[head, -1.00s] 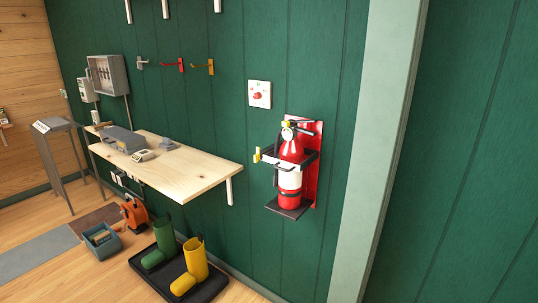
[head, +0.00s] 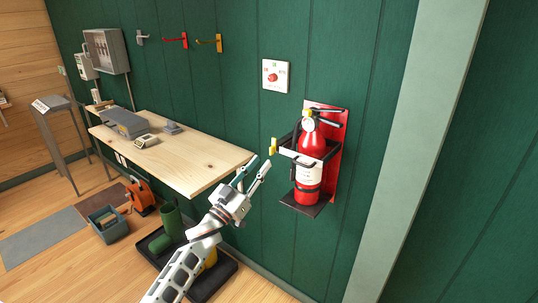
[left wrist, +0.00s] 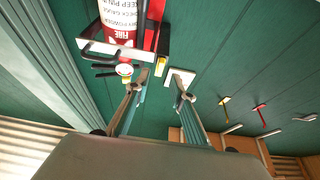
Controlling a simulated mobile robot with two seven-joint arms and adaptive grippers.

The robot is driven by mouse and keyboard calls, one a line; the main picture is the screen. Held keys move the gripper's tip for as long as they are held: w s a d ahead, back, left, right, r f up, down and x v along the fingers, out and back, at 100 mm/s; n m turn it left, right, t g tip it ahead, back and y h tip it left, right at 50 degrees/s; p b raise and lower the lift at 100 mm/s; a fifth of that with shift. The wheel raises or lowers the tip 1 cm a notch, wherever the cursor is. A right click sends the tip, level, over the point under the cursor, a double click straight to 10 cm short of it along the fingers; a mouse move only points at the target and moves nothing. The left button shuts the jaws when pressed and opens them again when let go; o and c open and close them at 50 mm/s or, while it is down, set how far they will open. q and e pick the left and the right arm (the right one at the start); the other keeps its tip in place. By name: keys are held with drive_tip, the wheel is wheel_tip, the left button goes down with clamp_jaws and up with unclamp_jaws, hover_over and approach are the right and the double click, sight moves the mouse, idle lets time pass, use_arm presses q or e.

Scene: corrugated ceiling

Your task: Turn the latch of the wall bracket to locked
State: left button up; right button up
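The wall bracket (head: 304,203) is a dark frame on a red backplate. It holds a red fire extinguisher (head: 309,174), upright, with a white label. At its left front, a pale bar ends in a yellow tip, which looks like the latch (head: 273,146); the bar sticks out to the left. My left gripper (head: 254,172) is open and empty, just below and left of the yellow tip, apparently apart from it. My right gripper is not in view.
A wooden wall shelf (head: 190,180) with grey items stands close left of my gripper. A white plate with a red knob (head: 275,76) is on the wall above. A black boot tray (head: 215,282) lies below. A pale green post (head: 405,150) stands to the right.

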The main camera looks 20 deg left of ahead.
sight(270, 152)
use_arm(q)
drive_tip(key=x, duration=0.5)
drive_tip(key=shift+f, duration=0.1)
clamp_jaws()
